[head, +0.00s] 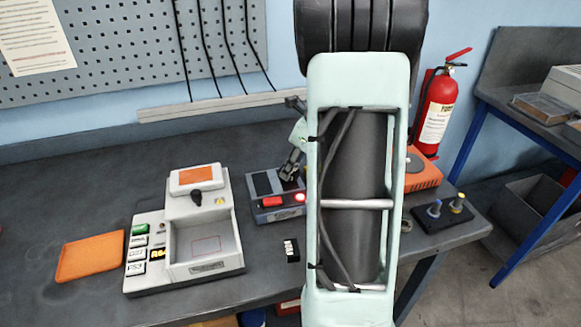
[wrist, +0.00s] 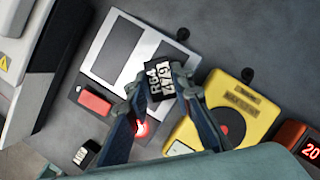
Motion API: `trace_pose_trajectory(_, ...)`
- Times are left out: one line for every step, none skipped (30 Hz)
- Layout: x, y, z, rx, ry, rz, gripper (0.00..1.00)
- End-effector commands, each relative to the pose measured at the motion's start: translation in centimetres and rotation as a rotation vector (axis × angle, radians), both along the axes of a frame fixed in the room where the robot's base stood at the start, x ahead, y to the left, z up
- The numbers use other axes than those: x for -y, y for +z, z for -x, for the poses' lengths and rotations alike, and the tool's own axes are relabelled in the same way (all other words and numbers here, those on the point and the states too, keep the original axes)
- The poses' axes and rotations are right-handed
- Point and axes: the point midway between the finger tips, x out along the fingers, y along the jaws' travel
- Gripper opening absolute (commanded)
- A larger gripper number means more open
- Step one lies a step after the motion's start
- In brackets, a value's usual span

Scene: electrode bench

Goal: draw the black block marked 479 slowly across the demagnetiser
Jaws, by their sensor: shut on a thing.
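A black block with white characters (wrist: 156,78) is between my fingertips; its marking looks like R64 and 479, tilted in the wrist view. My gripper (wrist: 160,84) is shut on it. In the head view my gripper (head: 292,170) is over a low grey-blue unit (head: 262,184) with a dark pad, a red button and a lit red lamp, which looks like the demagnetiser. In the wrist view this unit (wrist: 104,58) has a pale panel with dark areas. The block appears above it; I cannot tell whether they touch.
Another small black block (head: 291,249) lies in front of the unit. A white machine with a tray (head: 205,242) and an orange tray (head: 90,257) stand left. A yellow device (wrist: 205,105) and a red display (wrist: 300,143) are beside the unit. A knobbed black plate (head: 443,215) sits right.

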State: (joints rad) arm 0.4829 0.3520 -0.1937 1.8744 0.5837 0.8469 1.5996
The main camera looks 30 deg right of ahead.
Motion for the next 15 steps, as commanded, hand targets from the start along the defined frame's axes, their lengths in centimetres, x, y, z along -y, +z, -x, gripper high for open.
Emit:
trace_pose_trajectory(0.1,0.5,0.0,0.001,0.0,0.0,0.0)
trace_pose_trajectory(0.1,0.7,0.0,0.001,0.0,0.0,0.0)
trace_pose_trajectory(0.1,0.9,0.0,0.001,0.0,0.0,0.0)
trace_pose_trajectory(0.2,1.0,0.0,0.001,0.0,0.0,0.0)
trace_pose_trajectory(0.2,1.1,0.0,0.001,0.0,0.0,0.0)
trace_pose_trajectory(0.2,1.3,0.0,0.001,0.0,0.0,0.0)
trace_pose_trajectory(0.3,1.4,0.0,0.001,0.0,0.0,0.0)
trace_pose_trajectory(0.3,1.6,0.0,0.001,0.0,0.0,0.0)
trace_pose_trajectory(0.3,1.7,0.0,0.001,0.0,0.0,0.0)
trace_pose_trajectory(0.4,1.9,0.1,0.001,0.0,0.0,0.0)
trace_pose_trajectory(0.4,2.0,0.1,0.001,0.0,0.0,0.0)
trace_pose_trajectory(0.4,2.2,0.1,0.001,0.0,0.0,0.0)
trace_pose_trajectory(0.5,2.3,0.1,0.001,0.0,0.0,0.0)
trace_pose_trajectory(0.5,2.4,0.1,0.001,0.0,0.0,0.0)
trace_pose_trajectory(0.5,2.6,0.1,0.001,0.0,0.0,0.0)
